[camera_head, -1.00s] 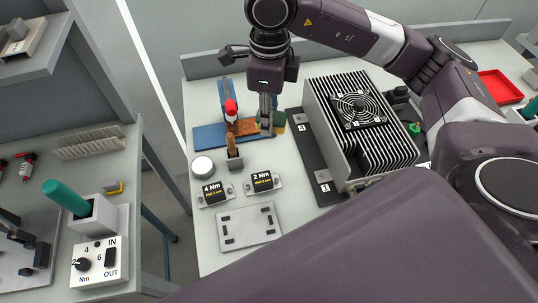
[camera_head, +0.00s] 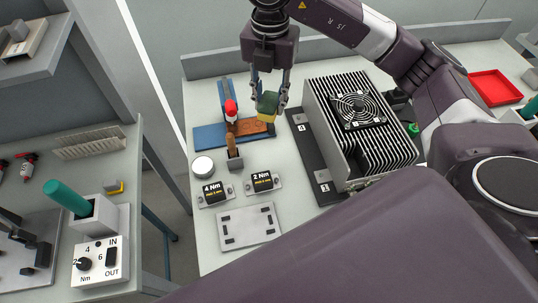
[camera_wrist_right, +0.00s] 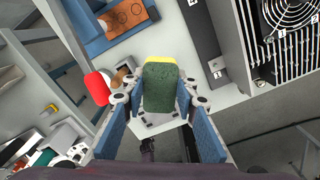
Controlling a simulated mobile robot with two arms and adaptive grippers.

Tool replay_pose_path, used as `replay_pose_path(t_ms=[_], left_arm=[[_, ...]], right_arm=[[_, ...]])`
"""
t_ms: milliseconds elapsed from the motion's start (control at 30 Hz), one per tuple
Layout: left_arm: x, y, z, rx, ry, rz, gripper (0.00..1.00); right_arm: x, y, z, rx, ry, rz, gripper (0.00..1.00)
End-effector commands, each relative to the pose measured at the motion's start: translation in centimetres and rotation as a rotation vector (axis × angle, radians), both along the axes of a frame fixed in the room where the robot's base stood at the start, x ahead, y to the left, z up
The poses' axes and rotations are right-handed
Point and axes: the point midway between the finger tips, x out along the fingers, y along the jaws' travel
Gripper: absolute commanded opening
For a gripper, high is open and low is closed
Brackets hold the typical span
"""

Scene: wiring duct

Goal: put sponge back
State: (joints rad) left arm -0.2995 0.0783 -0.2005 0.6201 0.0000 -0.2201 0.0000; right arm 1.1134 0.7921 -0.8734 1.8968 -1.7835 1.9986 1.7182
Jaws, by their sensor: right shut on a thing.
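A sponge (camera_head: 267,104), green with a yellow layer, is held between the fingers of my right gripper (camera_head: 268,98). The gripper hangs near the right end of a blue tray (camera_head: 208,135) with a brown patch (camera_head: 250,127). In the right wrist view the sponge (camera_wrist_right: 160,90) sits between the blue finger pads of the right gripper (camera_wrist_right: 161,105), with its yellow edge at the top. The blue tray (camera_wrist_right: 98,46) lies beyond it at the upper left. The sponge appears to be above the table. My left gripper is not in view.
A red-capped bottle (camera_head: 231,110) and a wooden-handled tool in a grey holder (camera_head: 234,161) stand by the tray. A finned heatsink (camera_head: 360,125) with a fan stands to the right. A round tin (camera_head: 203,166), two torque labels and a grey plate (camera_head: 249,227) are nearer.

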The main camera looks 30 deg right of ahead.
Motion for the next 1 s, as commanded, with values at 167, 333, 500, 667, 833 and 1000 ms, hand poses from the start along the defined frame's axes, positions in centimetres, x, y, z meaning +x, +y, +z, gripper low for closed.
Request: replay_pose_path(t_ms=[167, 333, 500, 667, 833, 1000], left_arm=[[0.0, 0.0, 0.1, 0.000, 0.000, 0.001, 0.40], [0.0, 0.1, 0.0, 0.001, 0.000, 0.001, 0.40], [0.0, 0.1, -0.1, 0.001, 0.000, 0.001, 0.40], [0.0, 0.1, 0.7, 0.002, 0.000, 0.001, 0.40], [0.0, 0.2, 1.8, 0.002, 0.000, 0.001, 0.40], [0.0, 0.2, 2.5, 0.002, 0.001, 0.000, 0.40]], right_arm=[[0.3, -0.2, 0.1, 0.002, 0.003, -0.186, 0.08], [0.4, -0.3, -0.1, 0.003, 0.006, -0.261, 0.08], [0.3, -0.2, -2.5, 0.003, 0.012, -0.268, 0.08], [0.2, -0.4, -6.3, 0.001, 0.014, -0.269, 0.08], [0.2, -0.4, -10.8, 0.001, 0.013, -0.269, 0.08], [0.3, -0.4, -14.2, 0.001, 0.010, -0.267, 0.08]])
